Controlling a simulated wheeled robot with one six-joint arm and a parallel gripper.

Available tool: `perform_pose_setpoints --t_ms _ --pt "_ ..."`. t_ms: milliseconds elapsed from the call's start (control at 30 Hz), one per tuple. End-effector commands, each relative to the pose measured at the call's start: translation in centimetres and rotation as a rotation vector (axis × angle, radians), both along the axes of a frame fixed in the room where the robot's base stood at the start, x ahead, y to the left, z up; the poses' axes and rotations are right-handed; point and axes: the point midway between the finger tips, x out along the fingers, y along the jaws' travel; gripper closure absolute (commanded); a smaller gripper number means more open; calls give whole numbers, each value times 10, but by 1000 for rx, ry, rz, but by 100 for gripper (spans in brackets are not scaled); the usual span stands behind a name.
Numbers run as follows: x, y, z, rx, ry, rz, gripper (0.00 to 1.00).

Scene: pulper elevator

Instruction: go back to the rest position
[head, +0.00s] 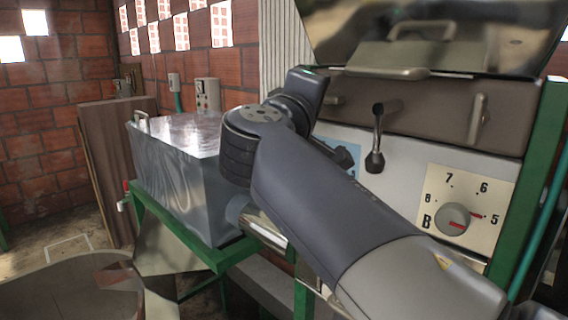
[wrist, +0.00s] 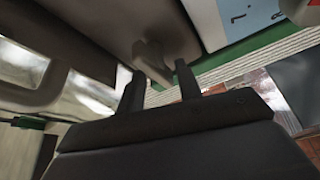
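My gripper (wrist: 160,72) shows in the wrist view with its two dark fingers apart. Nothing is clearly held. In the head view my arm reaches from the lower right up to the middle, in front of the machine. Its dark end is by the left part of the grey-brown cover (head: 440,112).
A black lever (head: 377,140) and a dial marked B (head: 455,218) are on the machine's front. A raised metal lid (head: 450,35) is above. A grey metal tank (head: 180,185) stands left on a green frame. A large round basin (head: 70,290) is at lower left.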

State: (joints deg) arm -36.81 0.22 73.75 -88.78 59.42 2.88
Motion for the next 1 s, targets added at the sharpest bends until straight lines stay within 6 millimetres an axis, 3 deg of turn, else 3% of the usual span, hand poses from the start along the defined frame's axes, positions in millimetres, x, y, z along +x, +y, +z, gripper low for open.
perform_pose_setpoints --t_ms 400,1000 --pt "-1 -1 1 126 -124 -1 66" --pt "-9 5 1 168 -112 37 66"
